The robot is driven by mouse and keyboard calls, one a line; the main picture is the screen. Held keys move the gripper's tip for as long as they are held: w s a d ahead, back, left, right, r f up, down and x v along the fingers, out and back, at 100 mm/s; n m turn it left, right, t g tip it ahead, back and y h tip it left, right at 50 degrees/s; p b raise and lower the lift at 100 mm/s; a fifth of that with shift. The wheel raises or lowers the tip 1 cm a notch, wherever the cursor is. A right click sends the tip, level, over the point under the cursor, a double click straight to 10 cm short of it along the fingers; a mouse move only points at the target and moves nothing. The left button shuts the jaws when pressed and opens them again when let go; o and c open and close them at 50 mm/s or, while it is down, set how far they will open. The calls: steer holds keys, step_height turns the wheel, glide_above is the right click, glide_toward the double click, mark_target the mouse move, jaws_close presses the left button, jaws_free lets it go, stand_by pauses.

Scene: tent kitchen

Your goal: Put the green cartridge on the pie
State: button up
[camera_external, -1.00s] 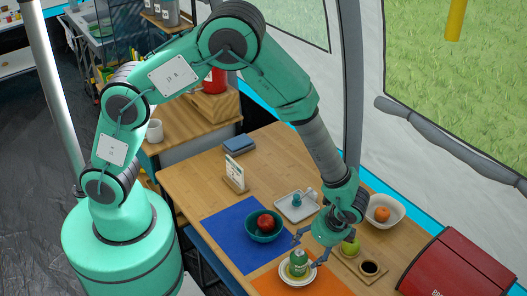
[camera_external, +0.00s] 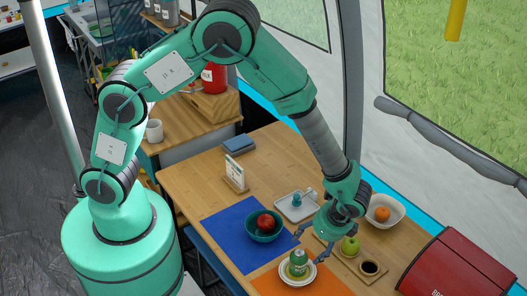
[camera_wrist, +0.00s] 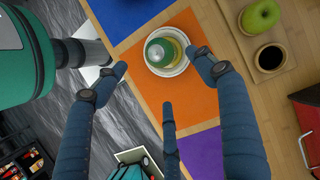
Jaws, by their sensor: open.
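The green cartridge (camera_external: 298,260), a small can-like thing with a pale label, stands in a white round dish (camera_external: 286,278) on the orange mat. In the wrist view the cartridge (camera_wrist: 160,51) shows a green side and yellowish top, inside the dish's white rim (camera_wrist: 181,67). The pie is not clearly distinguishable; a pale layer under the cartridge could be it, but it is mostly hidden. My gripper (camera_external: 308,247) is open and empty, just above the cartridge and to its right. In the wrist view its dark fingers (camera_wrist: 160,62) are spread, apart from the cartridge.
A teal bowl with a red apple (camera_external: 265,222) is on the blue mat (camera_external: 225,222). A wooden board (camera_external: 372,279) with a green apple and a dark cup lies right of my gripper. Behind are a white bowl with an orange fruit (camera_external: 381,214) and a white tray (camera_external: 290,213).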

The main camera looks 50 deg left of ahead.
steer(key=a+r+n+t+h, duration=0.1)
steer(key=a+r+n, duration=0.2)
steer(key=a+r, duration=0.45)
steer(key=w+a+r+n+h, duration=0.15)
steer(key=a+r, duration=0.25)
steer(key=r, duration=0.7)
steer(key=s+a+r+n+t+h, duration=0.1)
steer(key=a+r+n, duration=0.2)
steer(key=a+r, duration=0.45)
steer(key=s+a+r+n+t, duration=0.4)
steer(key=s+a+r+n, duration=0.4)
steer(key=s+a+r, duration=0.5)
step_height(320, 180, up, 2)
steer(key=shift+s+a+r+h, duration=0.1)
steer(key=shift+s+a+h, duration=0.3)
steer(key=shift+s, duration=0.8)
steer(key=shift+n, duration=0.25)
step_height(320, 180, down, 4)
steer(key=b, duration=0.4)
